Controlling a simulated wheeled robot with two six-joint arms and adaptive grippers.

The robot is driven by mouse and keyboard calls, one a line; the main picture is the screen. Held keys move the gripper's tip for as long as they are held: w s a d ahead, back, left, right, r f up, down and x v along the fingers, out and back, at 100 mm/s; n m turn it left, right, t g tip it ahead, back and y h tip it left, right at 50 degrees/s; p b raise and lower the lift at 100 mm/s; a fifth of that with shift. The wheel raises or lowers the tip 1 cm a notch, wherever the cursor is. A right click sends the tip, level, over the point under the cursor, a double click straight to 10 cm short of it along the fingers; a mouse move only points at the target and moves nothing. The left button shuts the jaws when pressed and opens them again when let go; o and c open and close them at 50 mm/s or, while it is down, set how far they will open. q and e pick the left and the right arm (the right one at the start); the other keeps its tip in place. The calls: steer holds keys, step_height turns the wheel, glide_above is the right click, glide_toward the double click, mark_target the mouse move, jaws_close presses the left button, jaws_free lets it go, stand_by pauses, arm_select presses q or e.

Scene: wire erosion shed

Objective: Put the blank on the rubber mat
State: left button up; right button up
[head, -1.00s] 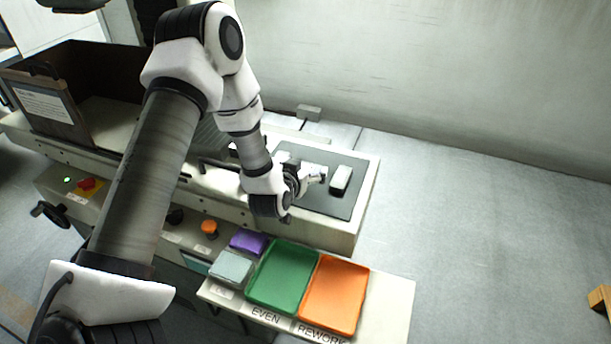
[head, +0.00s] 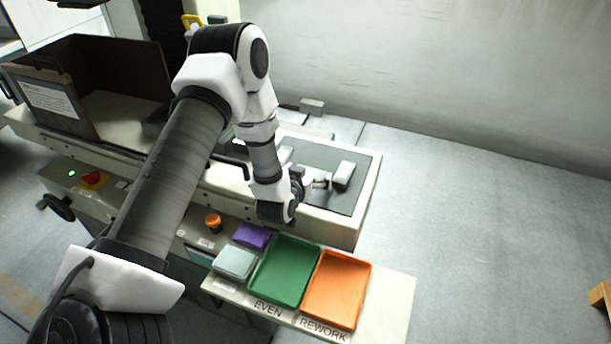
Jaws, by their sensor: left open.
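The rubber mat (head: 345,204) is a dark grey sheet on the right end of the machine's bench. A pale block (head: 344,173), which looks like the blank, lies on the mat toward its right side. My left gripper (head: 322,182) is open over the mat, just left of the block. At this size I cannot tell whether its fingers touch the block. My left wrist and forearm hide the left part of the mat. My right gripper is not in view.
A green tray (head: 284,271) marked EVEN and an orange tray (head: 337,290) marked REWORK sit on a shelf in front. A purple block (head: 252,236) and a pale grey-blue block (head: 235,262) lie left of them. An open box (head: 48,101) stands at the left.

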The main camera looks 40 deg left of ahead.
arm_select(q)
steer(key=b+v, duration=0.2)
steer(key=v, duration=1)
steer(key=shift+r, duration=0.1)
